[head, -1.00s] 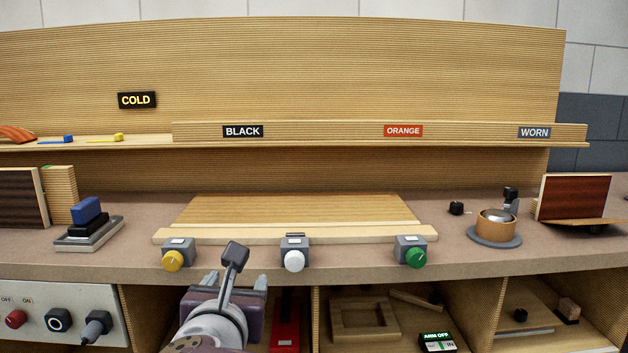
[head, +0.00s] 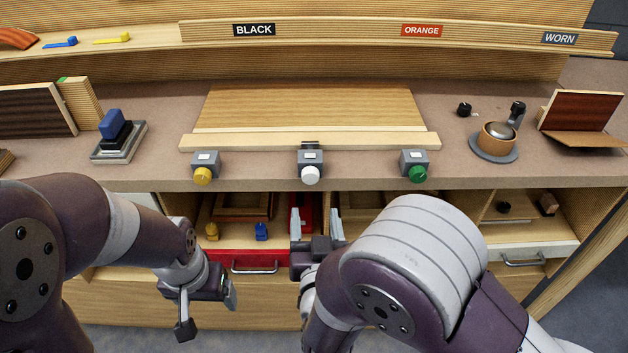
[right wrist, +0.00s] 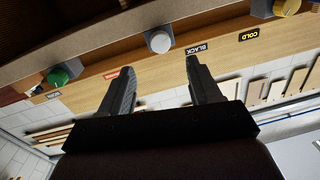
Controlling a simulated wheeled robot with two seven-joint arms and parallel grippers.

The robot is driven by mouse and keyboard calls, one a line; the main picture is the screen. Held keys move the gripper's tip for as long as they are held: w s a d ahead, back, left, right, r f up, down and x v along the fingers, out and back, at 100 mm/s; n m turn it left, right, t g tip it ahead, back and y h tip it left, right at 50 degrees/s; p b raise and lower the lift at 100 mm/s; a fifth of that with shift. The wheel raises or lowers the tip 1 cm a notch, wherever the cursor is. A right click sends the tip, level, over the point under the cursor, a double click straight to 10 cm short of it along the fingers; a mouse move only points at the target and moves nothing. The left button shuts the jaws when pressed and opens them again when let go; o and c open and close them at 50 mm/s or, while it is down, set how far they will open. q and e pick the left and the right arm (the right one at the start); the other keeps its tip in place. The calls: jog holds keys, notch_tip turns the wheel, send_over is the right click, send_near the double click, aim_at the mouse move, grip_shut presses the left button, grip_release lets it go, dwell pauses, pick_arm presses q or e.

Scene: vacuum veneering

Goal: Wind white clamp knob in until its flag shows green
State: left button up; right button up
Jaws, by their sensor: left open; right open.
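The white clamp knob (head: 310,174) is on the front of a grey clamp block (head: 311,158) at the middle of the bench's front edge. The block's top has a small pale window; I see no green there. My right gripper (head: 316,226) is open and empty below the white knob, fingers pointing toward it, apart from it. In the right wrist view the white knob (right wrist: 159,42) shows beyond and between the open fingertips (right wrist: 160,72). My left gripper (head: 208,308) is open and empty, low at the left, in front of the cabinet.
A yellow knob (head: 203,176) and a green knob (head: 418,174) sit on similar blocks either side. A pale bar (head: 265,141) lies behind the blocks, before a wooden panel (head: 315,106). Open compartments and a red drawer (head: 248,262) are under the bench top.

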aim_at(311, 180)
jog(key=w, duration=0.9)
jog(key=shift+w+a, duration=0.3)
